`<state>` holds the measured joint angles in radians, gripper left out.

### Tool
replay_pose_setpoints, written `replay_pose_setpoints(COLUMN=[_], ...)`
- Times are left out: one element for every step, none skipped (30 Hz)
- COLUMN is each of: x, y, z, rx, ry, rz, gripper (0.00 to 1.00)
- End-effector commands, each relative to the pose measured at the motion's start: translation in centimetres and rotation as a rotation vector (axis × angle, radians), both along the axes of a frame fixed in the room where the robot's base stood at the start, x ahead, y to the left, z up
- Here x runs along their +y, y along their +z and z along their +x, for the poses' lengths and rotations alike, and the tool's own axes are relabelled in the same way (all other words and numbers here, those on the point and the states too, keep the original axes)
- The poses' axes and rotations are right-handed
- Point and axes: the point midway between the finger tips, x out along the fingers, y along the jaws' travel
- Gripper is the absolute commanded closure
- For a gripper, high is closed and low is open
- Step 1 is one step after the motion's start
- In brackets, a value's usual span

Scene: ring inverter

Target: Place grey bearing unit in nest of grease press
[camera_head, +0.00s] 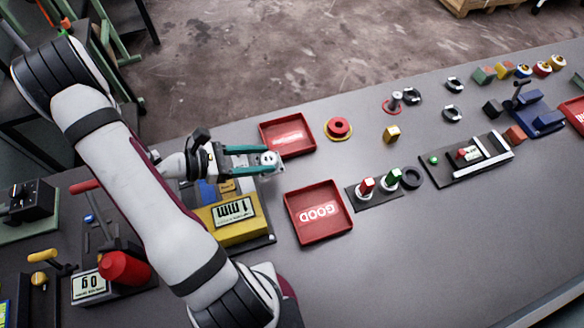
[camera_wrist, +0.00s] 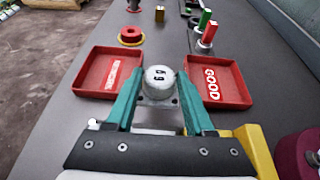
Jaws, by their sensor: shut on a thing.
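My gripper (camera_head: 266,159) has teal fingers and is shut on the grey bearing unit (camera_head: 270,157), which has a round pale top with dark marks. In the wrist view the bearing unit (camera_wrist: 160,82) sits between the fingertips (camera_wrist: 158,88), with a grey plate-like part under it. It appears held above the bench, between the two red trays. The grease press, as far as I can tell, is the station with a red cylinder (camera_head: 124,267), a red lever (camera_head: 86,187) and a "0g" display (camera_head: 90,286) at lower left. Its nest cannot be made out; my arm crosses nearby.
A yellow display unit (camera_head: 233,218) stands beside my gripper. A red tray (camera_head: 267,146) is behind, and a red "GOOD" tray (camera_head: 346,225) is to the right. A red button (camera_head: 338,128), red and green stamps (camera_head: 367,185), and a black fixture (camera_head: 433,178) stand farther right. The front right bench is clear.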

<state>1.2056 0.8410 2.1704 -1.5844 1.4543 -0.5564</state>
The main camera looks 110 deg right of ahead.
Motion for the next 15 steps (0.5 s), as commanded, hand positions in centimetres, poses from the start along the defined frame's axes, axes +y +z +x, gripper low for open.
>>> replay_pose_setpoints(x=[0.1,0.1,0.1,0.1,0.1,0.1,0.1,0.1,0.1,0.1,0.1,0.1,0.0,0.0,0.1], y=[-1.1,-1.6,-2.3,-2.9,-3.6,-4.5,-5.0,-5.4,-5.9,-6.0,-6.1,-6.1,-6.1,-6.1,-6.1], z=[0.0,0.0,0.0,0.0,0.0,0.0,0.0,0.0,0.0,0.0,0.0,0.0,0.0,0.0,0.0], rx=[0.002,0.002,0.002,0.002,0.003,0.002,0.002,0.001,0.001,0.001,0.001,0.001,0.001,0.001,0.001], ry=[0.0,0.0,-0.001,-0.001,-0.001,-0.001,-0.001,-0.001,-0.002,-0.002,-0.002,-0.003,-0.003,-0.003,-0.003], rz=[0.005,0.004,0.004,0.003,0.005,0.004,0.004,0.003,0.001,0.0,0.0,-0.001,-0.001,-0.001,-0.001], gripper=[1.0,1.0,1.0,1.0,1.0,1.0,1.0,1.0,1.0,1.0,1.0,1.0,1.0,1.0,1.0])
